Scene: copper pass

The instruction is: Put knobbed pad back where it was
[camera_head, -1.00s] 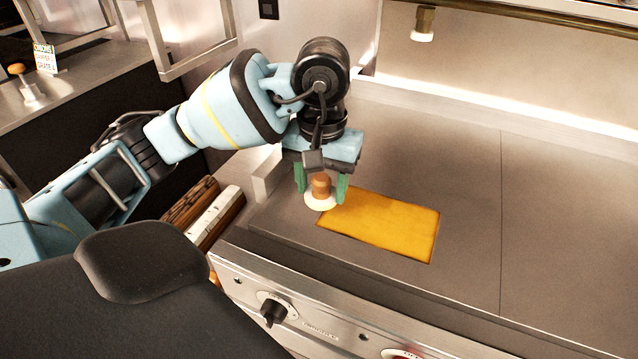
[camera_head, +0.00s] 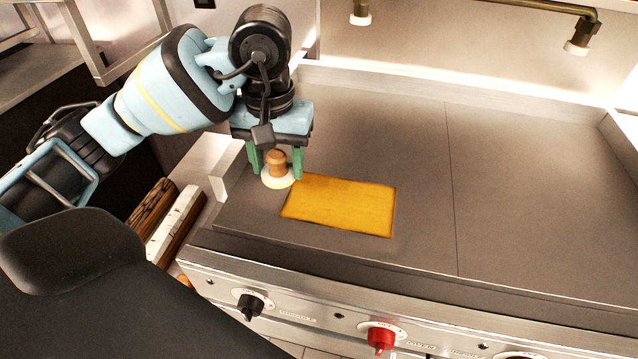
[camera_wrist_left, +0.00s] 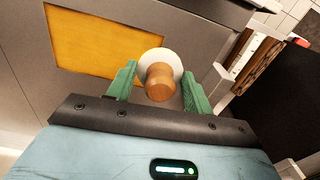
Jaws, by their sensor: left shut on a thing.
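The knobbed pad (camera_head: 277,161) has a round white base and a brown wooden knob. My left gripper (camera_head: 276,174) has its green fingers on either side of the knob and is shut on the pad. The pad is upright at the left corner of a yellow-orange rectangle (camera_head: 340,205) on the grey griddle plate. Whether its base touches the plate I cannot tell. The left wrist view also shows the knob (camera_wrist_left: 160,82) between the fingers, with the rectangle (camera_wrist_left: 105,50) to its upper left. My right gripper is not in view.
The griddle plate (camera_head: 400,130) is clear to the right and behind. A raised wall runs along its back. Brown and white blocks (camera_head: 175,222) lie left of the griddle. Black and red knobs (camera_head: 380,338) are on the front panel. Pipe fittings (camera_head: 575,47) hang above the back.

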